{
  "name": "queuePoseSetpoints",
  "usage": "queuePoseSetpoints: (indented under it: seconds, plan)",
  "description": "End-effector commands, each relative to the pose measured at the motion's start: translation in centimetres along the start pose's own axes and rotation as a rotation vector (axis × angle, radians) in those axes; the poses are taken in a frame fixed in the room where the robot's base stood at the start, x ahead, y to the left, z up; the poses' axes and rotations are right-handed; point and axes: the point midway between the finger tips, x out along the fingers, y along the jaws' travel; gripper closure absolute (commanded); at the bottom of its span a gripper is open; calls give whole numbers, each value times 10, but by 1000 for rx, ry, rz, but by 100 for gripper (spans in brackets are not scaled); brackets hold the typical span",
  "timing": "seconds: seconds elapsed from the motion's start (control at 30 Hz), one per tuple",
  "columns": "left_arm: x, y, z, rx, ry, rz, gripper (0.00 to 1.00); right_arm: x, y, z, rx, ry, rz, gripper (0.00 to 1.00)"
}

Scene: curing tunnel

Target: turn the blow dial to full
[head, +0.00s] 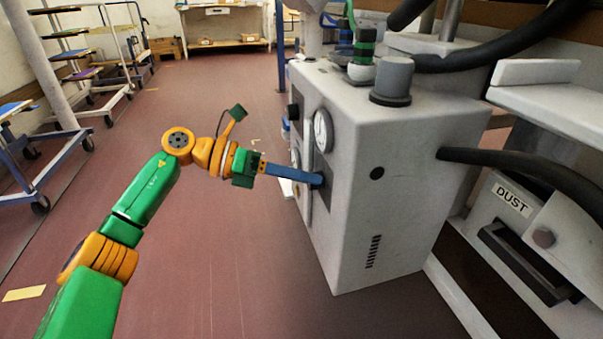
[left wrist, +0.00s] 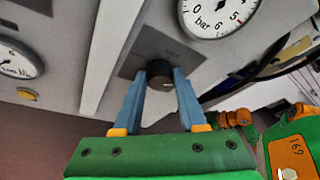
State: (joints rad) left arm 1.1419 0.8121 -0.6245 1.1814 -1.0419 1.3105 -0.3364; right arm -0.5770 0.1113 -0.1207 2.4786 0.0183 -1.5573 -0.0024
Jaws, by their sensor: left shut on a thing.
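The blow dial, a dark round knob (left wrist: 159,70), sits on a dark square plate in the left wrist view. My left gripper (left wrist: 159,82) has its two blue fingers closed on either side of the knob. In the head view the left gripper (head: 316,178) reaches from the left to the front of the grey machine (head: 390,200), and its fingers hide most of the dial. A light mark shows on the knob's right side, but its exact setting cannot be read. My right gripper is not in view.
A round bar gauge (left wrist: 218,12) is just above the dial, and another gauge (left wrist: 16,60) is at the left. A yellow button (left wrist: 27,94) lies below that one. Black hoses (head: 530,170) run at the right of the machine. Wheeled racks (head: 90,75) stand far left; the floor between is clear.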

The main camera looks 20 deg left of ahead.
Motion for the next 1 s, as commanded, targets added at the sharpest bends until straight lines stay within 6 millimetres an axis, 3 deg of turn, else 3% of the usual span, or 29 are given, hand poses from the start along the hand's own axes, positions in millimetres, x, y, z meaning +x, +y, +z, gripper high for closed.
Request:
queuePoseSetpoints:
  seconds: [0.4, 1.0]
  plan:
    - [0, -3, 0, 221, -2, 91, 100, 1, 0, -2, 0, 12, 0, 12]
    - [0, -3, 0, 279, -3, 116, 100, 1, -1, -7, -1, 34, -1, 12]
